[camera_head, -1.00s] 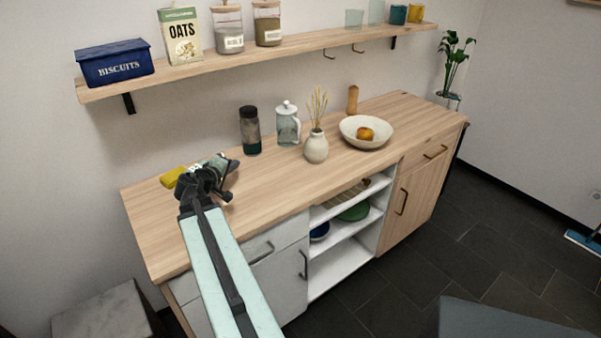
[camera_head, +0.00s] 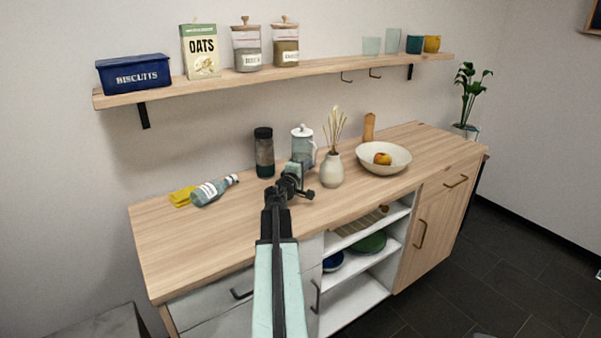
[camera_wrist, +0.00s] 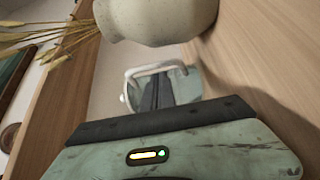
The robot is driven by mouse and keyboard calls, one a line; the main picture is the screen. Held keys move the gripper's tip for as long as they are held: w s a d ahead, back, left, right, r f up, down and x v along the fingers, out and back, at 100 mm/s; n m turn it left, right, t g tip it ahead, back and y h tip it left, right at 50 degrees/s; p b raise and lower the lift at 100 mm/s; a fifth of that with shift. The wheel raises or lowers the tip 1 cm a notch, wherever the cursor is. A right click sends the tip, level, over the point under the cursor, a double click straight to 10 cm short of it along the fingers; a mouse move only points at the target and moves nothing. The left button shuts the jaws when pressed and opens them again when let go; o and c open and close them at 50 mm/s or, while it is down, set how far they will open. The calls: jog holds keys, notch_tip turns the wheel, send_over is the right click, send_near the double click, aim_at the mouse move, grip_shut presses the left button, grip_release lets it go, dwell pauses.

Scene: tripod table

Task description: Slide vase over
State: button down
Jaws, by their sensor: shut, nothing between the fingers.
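The vase (camera_head: 331,170) is a rounded cream vessel with dry wheat-like stalks. It stands upright on the wooden counter (camera_head: 190,245), left of the white bowl. In the wrist view the vase (camera_wrist: 155,18) fills the top edge, with the stalks at the upper left. My gripper (camera_head: 298,180) is low over the counter, just left of the vase in the head view. Its dark fingers (camera_wrist: 158,92) look closed together and empty. Whether it touches the vase is not clear.
A glass jug with a white lid (camera_head: 303,143) stands behind my gripper, beside a dark-lidded jar (camera_head: 264,152). The white bowl (camera_head: 368,160) with fruit is close on the vase's right. A bottle (camera_head: 213,190) and yellow cloth (camera_head: 182,196) lie at left. The front left counter is clear.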

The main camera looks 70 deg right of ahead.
aim_at(327, 170)
jog(key=shift+s+a, duration=0.1)
jog(key=shift+s, duration=1.8)
jog(key=s, duration=0.1)
jog(key=s+a, duration=0.1)
jog(key=s, duration=0.2)
jog(key=shift+s+a, duration=0.3)
